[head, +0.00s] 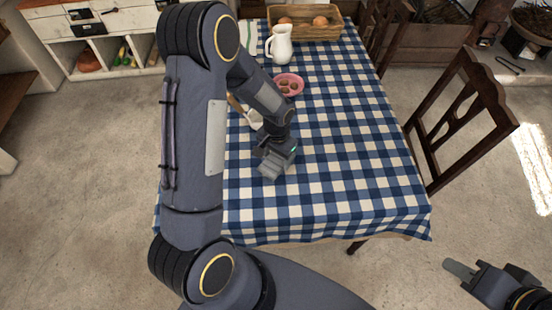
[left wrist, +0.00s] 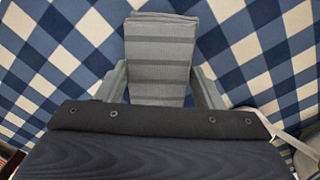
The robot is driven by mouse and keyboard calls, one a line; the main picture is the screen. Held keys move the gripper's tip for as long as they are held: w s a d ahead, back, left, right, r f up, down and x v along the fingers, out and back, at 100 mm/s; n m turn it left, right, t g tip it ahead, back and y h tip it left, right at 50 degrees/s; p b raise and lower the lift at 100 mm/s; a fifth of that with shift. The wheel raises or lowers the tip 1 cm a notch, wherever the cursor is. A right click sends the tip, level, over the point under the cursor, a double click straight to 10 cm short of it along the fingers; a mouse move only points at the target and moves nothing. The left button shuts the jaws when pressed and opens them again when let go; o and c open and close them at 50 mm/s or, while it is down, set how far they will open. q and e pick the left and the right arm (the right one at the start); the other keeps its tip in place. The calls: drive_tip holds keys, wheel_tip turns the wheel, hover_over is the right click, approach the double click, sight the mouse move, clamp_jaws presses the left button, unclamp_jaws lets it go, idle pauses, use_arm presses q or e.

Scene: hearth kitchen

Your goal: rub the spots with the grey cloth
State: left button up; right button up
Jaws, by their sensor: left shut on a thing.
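The grey cloth (left wrist: 160,50) is a folded, striped pad between the two fingers of my left gripper (left wrist: 160,88) in the left wrist view. In the head view my left gripper (head: 279,158) is shut on the cloth (head: 271,166), low over the left front part of the table. I cannot tell whether the cloth touches the tablecloth. No spots can be made out on the blue and white checked tablecloth (head: 350,150); my left arm hides part of its left side. My right gripper (head: 461,269) is at the lower right, off the table, and its opening is unclear.
A pink bowl (head: 289,82) with brown things in it stands beyond my left gripper. A white jug (head: 281,46) and a wooden crate (head: 318,32) stand at the far end. A white item (head: 253,120) is partly hidden by my arm. A chair (head: 465,120) stands right. The table's right half is clear.

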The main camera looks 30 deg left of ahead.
use_arm(q)
wheel_tip(320, 180, up, 3)
drive_tip(key=shift+a+f+p, duration=0.1)
drive_tip(key=shift+p, duration=0.6)
drive_tip(key=shift+r+p, duration=0.7)
drive_tip(key=shift+r, duration=0.45)
